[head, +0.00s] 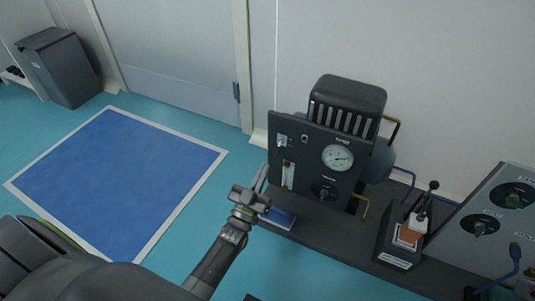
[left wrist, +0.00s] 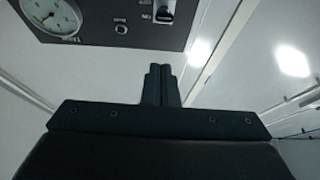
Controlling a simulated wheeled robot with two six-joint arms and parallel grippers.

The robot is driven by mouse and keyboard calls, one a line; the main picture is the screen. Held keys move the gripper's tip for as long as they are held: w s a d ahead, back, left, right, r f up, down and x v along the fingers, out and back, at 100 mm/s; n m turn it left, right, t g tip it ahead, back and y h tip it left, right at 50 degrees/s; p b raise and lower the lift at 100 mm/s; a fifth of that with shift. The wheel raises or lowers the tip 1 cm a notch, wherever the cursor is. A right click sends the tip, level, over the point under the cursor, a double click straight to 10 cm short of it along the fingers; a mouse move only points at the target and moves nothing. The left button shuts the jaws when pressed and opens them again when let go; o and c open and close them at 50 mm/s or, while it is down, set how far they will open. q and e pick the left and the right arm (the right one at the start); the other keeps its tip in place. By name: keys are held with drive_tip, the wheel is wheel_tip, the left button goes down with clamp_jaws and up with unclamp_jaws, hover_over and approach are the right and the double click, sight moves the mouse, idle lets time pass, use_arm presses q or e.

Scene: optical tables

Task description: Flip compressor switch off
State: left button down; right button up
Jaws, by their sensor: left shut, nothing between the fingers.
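The compressor (head: 347,100) stands against the wall, with a dark front panel (head: 300,165). Its switch (head: 282,142) is a small light lever at the panel's upper left. In the left wrist view the panel appears upside down, and the switch (left wrist: 164,10) shows at the top edge beside OFF and ON labels. Its lever seems to lie toward ON, but the frame cuts it off. My left gripper (head: 261,177) is shut and empty, in front of the panel's left edge and below the switch. Its closed fingers (left wrist: 159,84) appear apart from the switch. My right gripper is not in view.
The panel also carries a round gauge (head: 338,157), a flow tube (head: 288,175) and a dark knob (head: 323,190). A lever device (head: 408,235) and a grey box with knobs (head: 492,215) stand to the right. A blue mat (head: 115,180) lies on the open floor.

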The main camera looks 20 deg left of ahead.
use_arm(q)
drive_tip(key=shift+s+f, duration=1.1)
drive_tip(key=shift+f, duration=0.1)
